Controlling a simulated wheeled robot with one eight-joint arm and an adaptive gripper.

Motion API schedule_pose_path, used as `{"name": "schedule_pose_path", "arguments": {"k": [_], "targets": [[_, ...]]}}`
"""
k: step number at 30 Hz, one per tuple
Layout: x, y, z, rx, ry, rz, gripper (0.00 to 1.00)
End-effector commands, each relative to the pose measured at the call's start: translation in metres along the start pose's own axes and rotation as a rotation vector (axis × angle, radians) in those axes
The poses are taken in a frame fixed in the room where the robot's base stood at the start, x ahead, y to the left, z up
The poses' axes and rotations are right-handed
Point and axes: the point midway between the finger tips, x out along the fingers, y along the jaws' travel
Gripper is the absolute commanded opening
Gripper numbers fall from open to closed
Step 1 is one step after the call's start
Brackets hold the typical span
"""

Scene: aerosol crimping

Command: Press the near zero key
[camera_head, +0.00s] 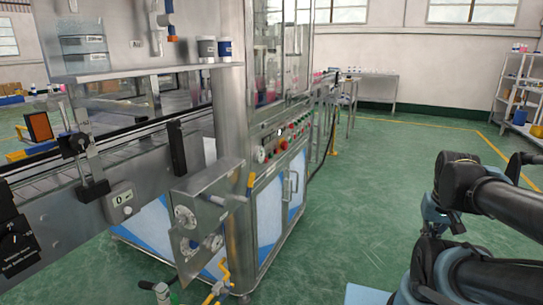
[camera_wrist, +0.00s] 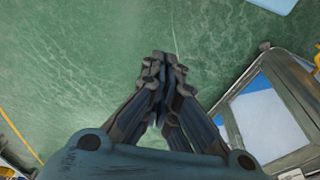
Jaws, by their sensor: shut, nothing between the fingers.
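A small grey box (camera_head: 122,202) with a display that appears to read 0 is mounted on the side of the conveyor, at the left in the head view. A small round dark key (camera_head: 127,211) shows below its display; any marking on it is too small to read. My gripper (camera_wrist: 160,62) is shut and empty in the wrist view, pointing over the green floor. The grey box is not in the wrist view. In the head view my arm is at the far right, well apart from the box, and the gripper itself does not show.
The conveyor (camera_head: 40,180) runs along the left. A metal control box (camera_head: 205,215) with round fittings juts out beside the grey box. A machine cabinet (camera_head: 275,200) with a panel of coloured buttons (camera_head: 285,143) stands behind it. Open green floor (camera_head: 370,180) lies between cabinet and arm.

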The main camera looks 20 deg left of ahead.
Motion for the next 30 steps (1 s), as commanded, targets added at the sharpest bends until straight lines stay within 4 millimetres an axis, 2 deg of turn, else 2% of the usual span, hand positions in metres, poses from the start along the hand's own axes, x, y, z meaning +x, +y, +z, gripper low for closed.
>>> {"name": "schedule_pose_path", "arguments": {"k": [6, 8, 11, 14, 20, 30], "targets": [[0.000, 0.000, 0.000, -0.001, 0.000, 0.000, 0.00], [-0.006, -0.001, 0.005, -0.005, 0.015, -0.002, 0.00], [-0.009, -0.004, -0.006, -0.029, 0.034, -0.009, 0.00], [-0.013, -0.013, -0.028, -0.074, 0.068, -0.024, 0.00], [-0.021, -0.038, -0.087, -0.199, 0.172, -0.063, 0.00], [-0.028, -0.097, -0.188, -0.406, 0.357, -0.124, 0.00]]}}
